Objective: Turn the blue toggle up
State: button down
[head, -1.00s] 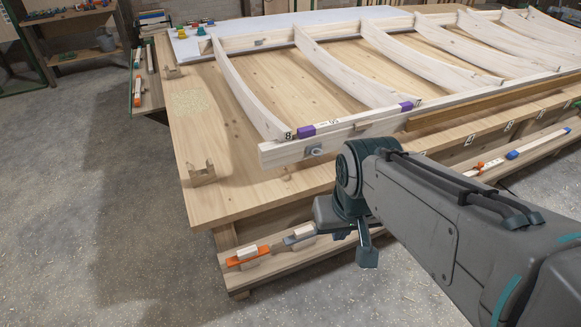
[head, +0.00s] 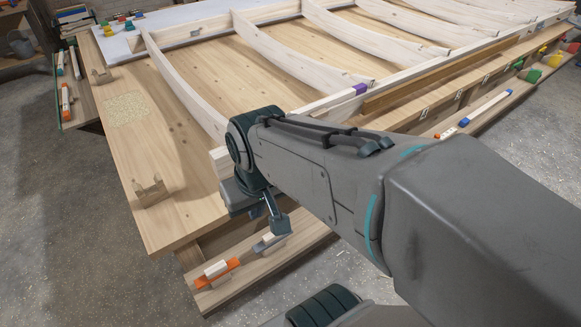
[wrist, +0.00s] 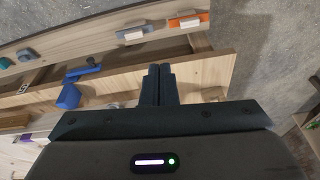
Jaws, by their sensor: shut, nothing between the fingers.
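My gripper (wrist: 160,72) is shut and empty, with its two dark fingers together over the edge of the wooden table. In the head view my gripper (head: 270,210) hangs past the table's front edge, partly hidden by my arm. A blue bar (wrist: 84,72), which looks like the toggle's lever, lies left of the fingers in the wrist view. A blue block (wrist: 68,97) is just below it, at the table's edge. Both are apart from my fingers. I cannot tell how the two blue parts join. My arm hides this spot in the head view.
A lower shelf holds an orange-and-white clamp (head: 217,271) and a grey one (head: 268,241). A white curved-rib frame (head: 185,90) lies on the table (head: 140,170). Coloured pieces, including a green one (head: 531,75), line the table's far right. Floor at the left is clear.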

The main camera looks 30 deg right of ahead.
jog(key=w+d+f+m+t+y+b, duration=0.25)
jog(key=w+f+m+b, duration=0.25)
jog(key=f+m+b, duration=0.5)
jog(key=w+d+f+m+t+y+b, duration=0.1)
jog(key=w+d+f+m+y+b, duration=0.3)
jog(key=f+b, duration=0.6)
jog(key=d+f+m+t+h+b, duration=0.3)
jog(key=d+f+m, duration=0.5)
jog(key=d, duration=0.4)
jog(key=w+d+f+m+t+h+b, duration=0.1)
jog(key=d+f+m+t+h+b, duration=0.3)
jog(key=d+f+m+b, duration=0.3)
jog(key=d+f+m+h, duration=0.1)
jog(key=d+f+m, duration=0.1)
jog(key=d, duration=0.3)
jog(key=shift+d+f, duration=0.35)
jog(key=shift+f, duration=0.25)
jog(key=shift+w, duration=0.1)
jog(key=b+x, duration=0.3)
jog(key=x, duration=0.7)
jog(key=shift+w+f, duration=0.1)
jog(key=shift+f, duration=0.05)
jog(key=shift+a+r, duration=0.3)
jog(key=shift+r, duration=0.35)
jog(key=shift+a+r, duration=0.3)
jog(key=shift+r, duration=0.3)
jog(key=shift+a+r, duration=0.25)
jog(key=shift+r, duration=0.4)
